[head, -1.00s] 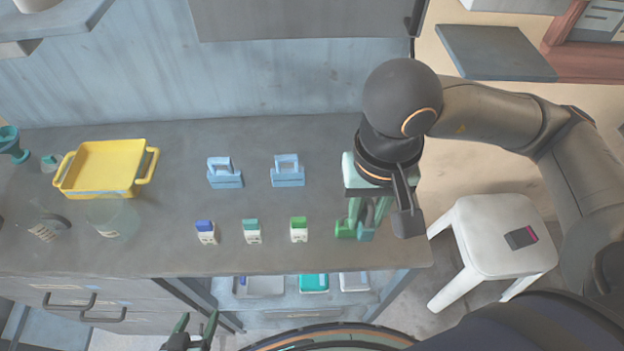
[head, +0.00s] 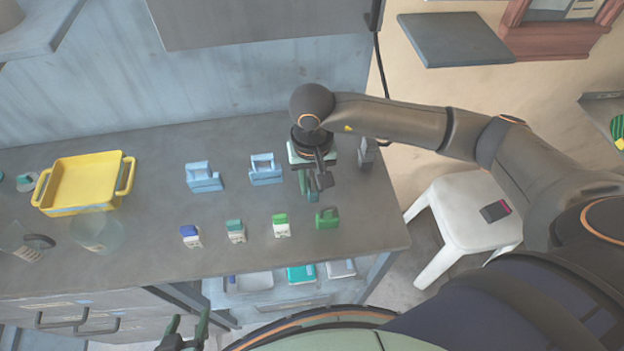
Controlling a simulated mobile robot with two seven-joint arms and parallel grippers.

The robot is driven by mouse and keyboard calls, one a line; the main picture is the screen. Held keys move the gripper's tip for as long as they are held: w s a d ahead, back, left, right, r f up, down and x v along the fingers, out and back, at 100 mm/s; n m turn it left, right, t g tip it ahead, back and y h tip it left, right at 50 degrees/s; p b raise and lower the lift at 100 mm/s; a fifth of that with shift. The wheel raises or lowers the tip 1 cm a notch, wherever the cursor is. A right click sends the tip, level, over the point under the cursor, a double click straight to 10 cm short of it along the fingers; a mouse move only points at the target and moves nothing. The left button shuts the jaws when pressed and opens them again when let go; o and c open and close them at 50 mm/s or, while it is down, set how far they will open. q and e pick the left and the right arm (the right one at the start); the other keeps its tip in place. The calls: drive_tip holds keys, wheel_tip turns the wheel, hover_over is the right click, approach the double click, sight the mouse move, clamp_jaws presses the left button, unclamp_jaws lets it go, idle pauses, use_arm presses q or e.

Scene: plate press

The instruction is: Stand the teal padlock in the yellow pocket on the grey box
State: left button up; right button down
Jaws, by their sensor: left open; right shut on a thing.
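My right gripper (head: 311,186) hangs above the right part of the counter, pointing down. It is shut on a small dark teal thing, which fits the teal padlock; the fingers and wrist hide most of it. A green padlock (head: 327,219) stands on the counter just in front of the gripper, apart from it. My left gripper (head: 187,328) is open and empty at the bottom edge, in front of the counter. I cannot make out a yellow pocket or a grey box for certain. A grey upright thing (head: 367,155) stands partly hidden behind the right gripper.
Two light blue blocks with raised loops (head: 204,178) stand left of the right gripper. Small cartons with blue, teal and green tops (head: 236,232) stand in front. A yellow tray (head: 83,183) and clear jugs are at left. A white stool (head: 464,214) stands right of the counter.

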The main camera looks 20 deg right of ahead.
drive_tip(key=shift+f, duration=0.15)
drive_tip(key=shift+f, duration=0.1)
drive_tip(key=shift+f+b, duration=0.1)
drive_tip(key=shift+b, duration=0.2)
drive_tip(key=c, duration=0.7)
unclamp_jaws()
